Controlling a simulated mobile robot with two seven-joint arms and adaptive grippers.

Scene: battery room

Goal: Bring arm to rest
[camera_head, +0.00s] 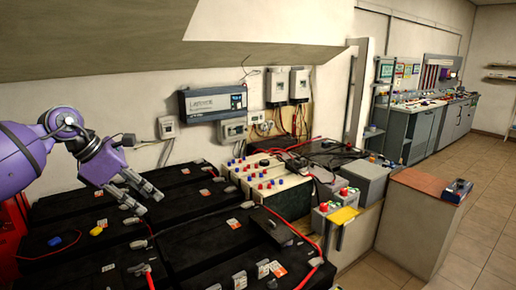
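My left arm, purple and grey, comes in from the left edge. Its gripper (149,203) hangs above the black batteries (75,205) at the left, with its fingers pointing down and to the right. The two grey fingers are apart, with a gap between them, and nothing shows between them. I cannot tell exactly how high the fingertips are above the battery tops. My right arm and gripper are not in view.
Black batteries with cables fill the bench below. White batteries with red and blue caps (265,185) stand mid-picture. A wall-mounted inverter (212,102) hangs behind. A cabinet with a brown top (425,220) stands right; the tiled floor (485,235) beyond is clear.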

